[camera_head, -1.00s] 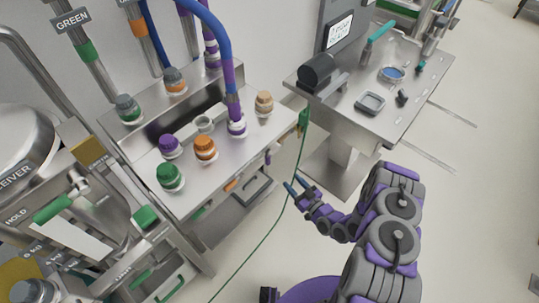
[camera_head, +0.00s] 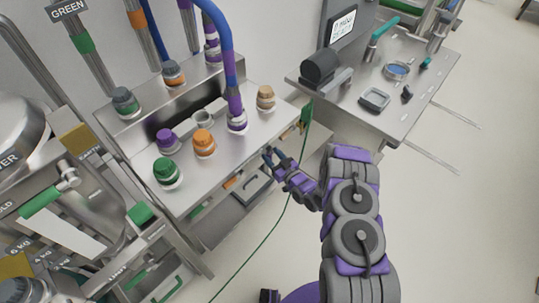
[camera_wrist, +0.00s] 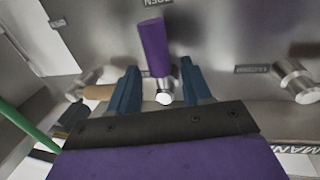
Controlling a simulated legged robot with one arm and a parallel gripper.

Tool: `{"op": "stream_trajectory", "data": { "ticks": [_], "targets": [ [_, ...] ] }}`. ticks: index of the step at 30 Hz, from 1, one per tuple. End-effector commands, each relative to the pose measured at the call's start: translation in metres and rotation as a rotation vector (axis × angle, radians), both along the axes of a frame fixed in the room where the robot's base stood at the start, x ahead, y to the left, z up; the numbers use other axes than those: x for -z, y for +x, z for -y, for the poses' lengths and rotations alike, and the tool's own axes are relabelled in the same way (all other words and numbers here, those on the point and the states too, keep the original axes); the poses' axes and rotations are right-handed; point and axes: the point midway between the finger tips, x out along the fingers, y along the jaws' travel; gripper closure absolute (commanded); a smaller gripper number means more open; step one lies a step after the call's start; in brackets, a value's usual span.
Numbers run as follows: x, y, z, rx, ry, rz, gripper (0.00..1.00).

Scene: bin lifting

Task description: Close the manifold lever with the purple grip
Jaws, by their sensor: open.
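The lever with the purple grip (camera_wrist: 153,47) is in the wrist view. Its grip points up in the picture from a metal fitting on the steel panel. My gripper (camera_wrist: 160,84) is open, with its two blue fingers on either side of the lever's lower metal end. The purple grip reaches past the fingertips, and I cannot tell whether a finger touches it. In the head view, my gripper (camera_head: 273,156) is at the front of the steel manifold bench (camera_head: 242,158). I cannot make out the purple lever there.
A tan-gripped lever (camera_wrist: 100,91) and a metal fitting (camera_wrist: 295,82) flank the purple one. A green cable (camera_head: 262,240) hangs to the floor near my arm. Colored caps and a blue-purple hose stand on the bench.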

Motion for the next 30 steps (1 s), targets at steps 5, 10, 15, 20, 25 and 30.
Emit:
{"op": "stream_trajectory", "data": {
  "ticks": [5, 10, 15, 20, 25, 30],
  "targets": [
    [0.0, 0.013, -0.012, -0.002, 0.001, 0.004, 0.51],
    [-0.001, 0.017, -0.014, 0.001, 0.001, 0.003, 0.51],
    [-0.001, 0.017, -0.013, 0.001, 0.001, 0.002, 0.51],
    [0.0, 0.017, -0.014, 0.001, 0.001, 0.001, 0.63],
    [0.0, 0.017, -0.014, 0.001, 0.0, 0.001, 0.8],
    [0.0, 0.017, -0.014, 0.001, 0.0, 0.001, 0.96]
  ]
}}
